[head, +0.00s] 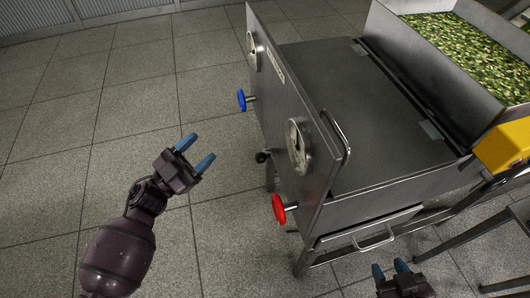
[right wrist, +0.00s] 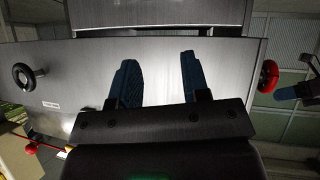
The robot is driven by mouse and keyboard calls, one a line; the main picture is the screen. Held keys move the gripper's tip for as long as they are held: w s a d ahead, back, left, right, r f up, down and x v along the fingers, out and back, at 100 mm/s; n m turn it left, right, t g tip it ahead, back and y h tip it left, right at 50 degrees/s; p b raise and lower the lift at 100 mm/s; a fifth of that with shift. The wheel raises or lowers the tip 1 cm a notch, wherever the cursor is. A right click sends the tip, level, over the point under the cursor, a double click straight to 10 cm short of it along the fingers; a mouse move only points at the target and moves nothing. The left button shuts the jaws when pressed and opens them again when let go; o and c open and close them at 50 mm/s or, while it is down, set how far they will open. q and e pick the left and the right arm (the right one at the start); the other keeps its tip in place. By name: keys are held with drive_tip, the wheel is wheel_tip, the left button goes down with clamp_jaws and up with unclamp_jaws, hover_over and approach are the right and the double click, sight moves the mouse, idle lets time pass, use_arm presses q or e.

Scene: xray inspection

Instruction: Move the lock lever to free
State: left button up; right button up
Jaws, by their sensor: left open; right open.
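A small black ball knob (head: 262,157) sticks out of the front panel of the steel machine (head: 370,110), between the blue handwheel (head: 242,100) and the red handwheel (head: 280,208). It may be the lock lever; its setting is too small to read. My left gripper (head: 197,151) is open and empty, left of the panel and apart from it, over the floor. My right gripper (head: 391,267) is open at the bottom edge, near the drawer handle. In the right wrist view its two blue fingers (right wrist: 158,72) stand apart before a bare metal panel, with nothing between them.
Two round dials (head: 298,146) and a bar handle (head: 338,135) are on the machine. A lower drawer handle (head: 375,240) juts out toward my right gripper. A bin of green pieces (head: 475,50) and a yellow block (head: 503,146) stand at right. The floor at left is clear.

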sight(266, 155)
use_arm(q)
drive_tip(key=w+d+f+m+g+h+b, duration=0.1)
drive_tip(key=d+f+m+g+h+b, duration=0.25)
drive_tip(key=f+m+g, duration=0.45)
drive_tip(key=d+r+g, duration=0.1)
drive_tip(key=d, duration=0.2)
drive_tip(key=d+g+b, duration=0.1)
drive_tip(key=d, duration=0.3)
drive_tip(key=w+d+r+n+g+b, duration=0.1)
drive_tip(key=d, duration=0.3)
drive_tip(key=shift+w+d+r+y, duration=0.1)
drive_tip(key=shift+d+r+y, duration=0.15)
drive_tip(key=shift+r, duration=0.1)
use_arm(e)
wheel_tip(266, 155, down, 6)
drive_tip(key=s+g, duration=0.1)
drive_tip(key=shift+a+n, duration=0.35)
drive_tip(key=shift+n, duration=0.05)
use_arm(q)
clamp_jaws()
